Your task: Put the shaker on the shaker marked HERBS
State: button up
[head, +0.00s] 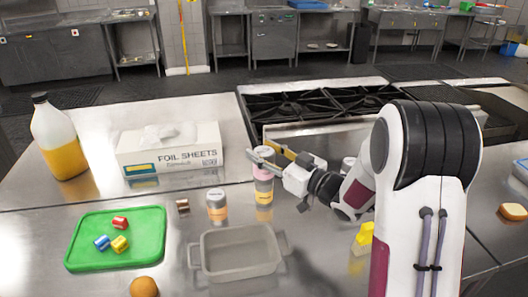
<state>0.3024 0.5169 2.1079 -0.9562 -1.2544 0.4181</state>
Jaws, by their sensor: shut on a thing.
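My gripper (264,160) is shut on a shaker (264,171) with a white top and a pinkish body, held upright. Directly below it is another shaker (263,188) with a yellow-orange body, standing on the steel counter. The two look in line, one above the other; I cannot tell whether they touch. A third shaker (217,206), with a pale lid and an orange band, stands to the left. A white-topped item (348,163), perhaps a shaker, is partly hidden behind my arm. The labels are too small to read, so I cannot tell which shaker is marked HERBS.
A grey baking dish (240,252) sits in front. A green board (116,240) with several small coloured blocks lies left. A yellow object (363,238) stands near my arm.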

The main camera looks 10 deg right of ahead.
jog(key=shift+f, duration=0.1)
jog(key=o, duration=1.2)
jog(key=shift+o, duration=0.2)
jog(key=v, duration=1.2)
jog(key=shift+w, duration=0.15)
